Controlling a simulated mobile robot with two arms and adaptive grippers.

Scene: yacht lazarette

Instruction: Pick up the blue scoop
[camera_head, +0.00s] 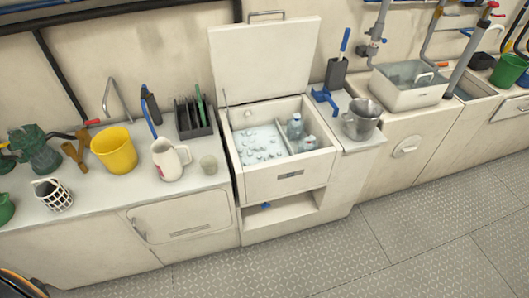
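No thing shows clearly as a whole blue scoop. A blue handle (345,40) stands upright out of a dark grey holder (336,72) behind the counter right of the open ice box; whatever is below the handle is hidden in the holder. A blue object (325,99) of unclear shape lies on the counter in front of that holder. A small blue item (266,205) shows in the open shelf under the ice box, too small to identify. Another blue handle (149,118) leans behind the white jug at left. Neither gripper is in view.
The ice box (282,183) has its lid (264,58) raised and holds ice and bottles. A metal bucket (362,119) stands right of it. A white jug (170,158), a yellow bucket (114,150) and a dark rack (193,118) crowd the left counter. The floor in front is clear.

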